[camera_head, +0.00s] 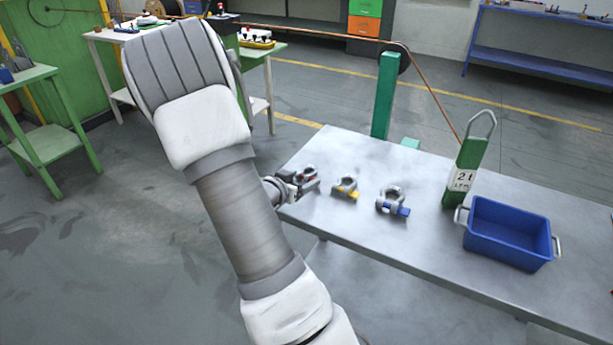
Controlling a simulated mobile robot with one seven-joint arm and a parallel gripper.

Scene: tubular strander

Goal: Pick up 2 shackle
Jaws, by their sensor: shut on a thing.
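Three grey shackles are in a row at the left end of the grey metal table (420,245). The shackle with red (308,172) is farthest left, at my gripper. The shackle with a yellow pin (346,187) lies to its right. The shackle with a blue pin (393,201) lies further right. My gripper (296,186) is low at the table's left edge, partly hidden by my arm, and is shut on the red shackle. I cannot tell whether that shackle touches the table. The yellow and blue shackles rest on the table, apart from my gripper.
A blue bin (508,232) with side handles stands on the table's right part. A green labelled block with a metal loop (464,172) stands upright left of it. A green post (385,95) with a pulley rises behind the table. A green side table (45,125) is at left.

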